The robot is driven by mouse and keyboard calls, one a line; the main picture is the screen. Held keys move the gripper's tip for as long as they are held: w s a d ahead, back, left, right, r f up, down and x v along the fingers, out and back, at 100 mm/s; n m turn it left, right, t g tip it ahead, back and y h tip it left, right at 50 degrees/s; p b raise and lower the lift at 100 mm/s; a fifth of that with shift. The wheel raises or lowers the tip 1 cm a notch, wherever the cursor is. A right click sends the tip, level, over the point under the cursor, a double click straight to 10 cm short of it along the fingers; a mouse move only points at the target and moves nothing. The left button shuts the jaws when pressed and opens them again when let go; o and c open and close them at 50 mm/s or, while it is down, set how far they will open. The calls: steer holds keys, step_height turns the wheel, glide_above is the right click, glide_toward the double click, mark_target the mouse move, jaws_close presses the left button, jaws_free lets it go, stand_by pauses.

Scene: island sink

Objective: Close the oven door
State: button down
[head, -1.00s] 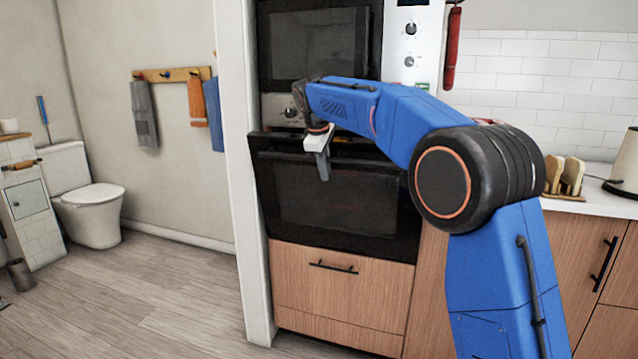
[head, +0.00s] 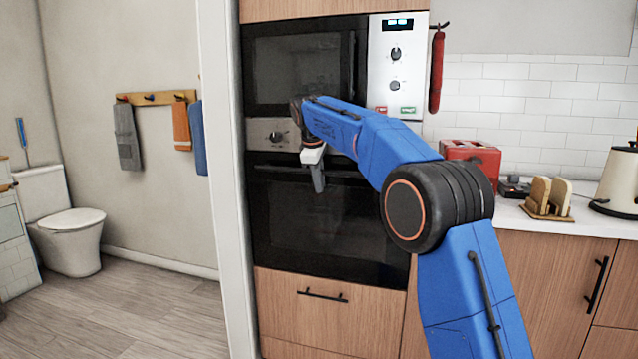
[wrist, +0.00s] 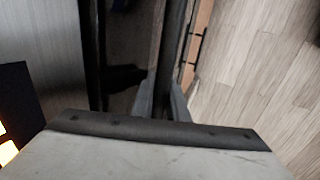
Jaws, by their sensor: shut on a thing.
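The oven door (head: 335,228) is a dark glass panel below the steel control panel. In the head view it stands upright and looks flush or nearly flush with the oven front; I cannot tell if a thin gap is left. My gripper (head: 318,182) is at the upper part of the door, left of its middle. In the wrist view my gripper's fingers (wrist: 163,103) are on both sides of the dark bar handle (wrist: 176,45), shut on it. My arm hides the right part of the door top.
A microwave (head: 300,68) is above the oven and a wooden drawer (head: 325,300) below it. A white wall post (head: 222,200) stands close on the left. The counter at right holds a red toaster (head: 470,158) and a kettle (head: 618,182). The floor at left is open.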

steer(key=shift+w+d+r, duration=0.1)
steer(key=shift+w+d, duration=0.2)
steer(key=shift+w, duration=0.1)
steer(key=c, duration=2)
jaws_free()
steer(key=shift+s+a+v, duration=0.15)
steer(key=shift+v, duration=4.25)
steer(key=shift+s+a+v, duration=0.15)
steer(key=shift+v, duration=4.25)
steer(key=shift+d, duration=0.1)
